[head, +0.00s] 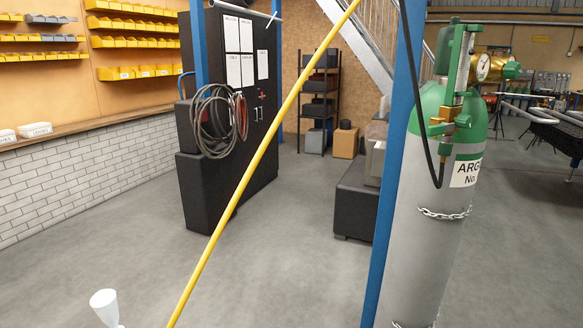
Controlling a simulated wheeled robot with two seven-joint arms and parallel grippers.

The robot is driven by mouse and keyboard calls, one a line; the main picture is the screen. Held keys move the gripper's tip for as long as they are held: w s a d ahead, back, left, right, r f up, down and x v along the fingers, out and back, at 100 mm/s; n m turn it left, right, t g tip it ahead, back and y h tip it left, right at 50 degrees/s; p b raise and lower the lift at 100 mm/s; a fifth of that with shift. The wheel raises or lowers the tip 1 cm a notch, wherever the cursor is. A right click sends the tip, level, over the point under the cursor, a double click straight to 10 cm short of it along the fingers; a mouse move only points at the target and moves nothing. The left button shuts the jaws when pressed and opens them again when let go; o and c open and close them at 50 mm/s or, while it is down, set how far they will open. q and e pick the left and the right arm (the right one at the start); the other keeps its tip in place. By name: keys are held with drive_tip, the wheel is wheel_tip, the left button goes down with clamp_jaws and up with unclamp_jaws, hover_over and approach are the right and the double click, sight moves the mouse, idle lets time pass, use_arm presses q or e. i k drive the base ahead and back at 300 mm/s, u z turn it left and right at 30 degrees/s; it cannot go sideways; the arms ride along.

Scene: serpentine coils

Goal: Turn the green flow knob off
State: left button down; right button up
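A grey argon cylinder (418,240) with a green shoulder stands upright at the right, beside a blue post. A brass regulator with a round gauge (484,67) and an upright flow tube (463,72) sit at its top. A small green knob-like part (437,129) shows on the brass fitting low on the flow tube. Another green part (511,69) sticks out to the right of the gauge. I cannot tell from this view how far either is turned. Neither of my grippers can be made out.
A yellow pole or hose (252,165) crosses the view diagonally. A chain (444,215) crosses the cylinder. A white piece (104,307) shows at lower left. The middle floor is clear.

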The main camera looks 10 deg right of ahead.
sight(462, 121)
drive_tip(key=u, duration=0.15)
drive_tip(key=i, duration=0.95)
drive_tip(key=z, duration=1)
drive_tip(key=i, duration=0.6)
drive_tip(key=z, duration=0.65)
